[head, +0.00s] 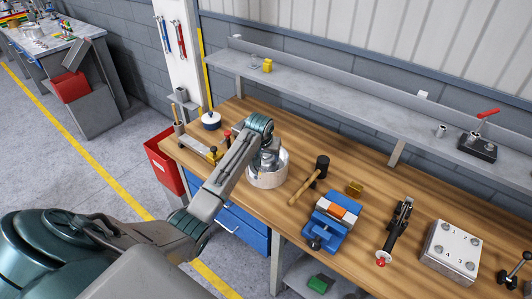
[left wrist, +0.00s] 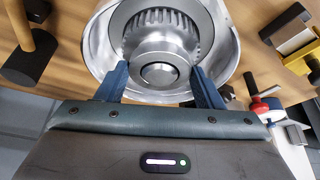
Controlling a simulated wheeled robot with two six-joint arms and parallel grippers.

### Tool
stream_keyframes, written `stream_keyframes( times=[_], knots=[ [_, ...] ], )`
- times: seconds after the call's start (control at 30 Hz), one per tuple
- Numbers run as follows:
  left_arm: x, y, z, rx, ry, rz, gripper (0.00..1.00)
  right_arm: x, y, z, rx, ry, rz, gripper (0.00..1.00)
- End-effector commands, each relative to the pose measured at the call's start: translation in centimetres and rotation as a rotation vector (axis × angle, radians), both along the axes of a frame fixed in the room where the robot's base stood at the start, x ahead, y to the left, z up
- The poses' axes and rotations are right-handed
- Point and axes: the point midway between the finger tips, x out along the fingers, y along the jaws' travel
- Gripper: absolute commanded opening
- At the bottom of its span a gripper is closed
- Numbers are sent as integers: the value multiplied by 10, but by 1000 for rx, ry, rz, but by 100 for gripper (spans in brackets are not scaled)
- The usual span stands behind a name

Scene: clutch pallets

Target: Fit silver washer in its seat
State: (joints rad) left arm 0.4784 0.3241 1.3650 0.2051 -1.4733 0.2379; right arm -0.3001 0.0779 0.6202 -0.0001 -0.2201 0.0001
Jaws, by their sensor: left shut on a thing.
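In the head view my left gripper (head: 267,160) reaches down into a round, pale-walled housing (head: 268,180) on the wooden bench. In the left wrist view its two blue fingers (left wrist: 159,70) are shut on a round silver part with a central boss, which I take to be the silver washer (left wrist: 160,48). Behind it is a toothed ring (left wrist: 157,17) inside the wide silver bowl of the housing (left wrist: 228,50). The underside of the washer is hidden, so I cannot tell whether it touches its seat. My right gripper is not in view.
A mallet (head: 310,182), a blue vise (head: 331,224), a black clamp (head: 397,228) and a metal block (head: 451,252) stand to the right. A white-lidded pot (head: 211,121) stands at the left. A grey shelf (head: 330,97) runs along the back.

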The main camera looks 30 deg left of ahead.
Motion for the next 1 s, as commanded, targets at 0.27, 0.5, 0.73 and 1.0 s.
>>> stream_keyframes(
  times=[0.27,0.5,0.73,1.0],
  knots=[
    [0,0,1,0,-1,0,31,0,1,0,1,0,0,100],
    [0,0,1,0,-1,0,86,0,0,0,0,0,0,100],
    [0,0,0,0,1,0,98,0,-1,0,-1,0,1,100],
    [0,0,2,0,0,0,100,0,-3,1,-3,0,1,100]
  ],
)
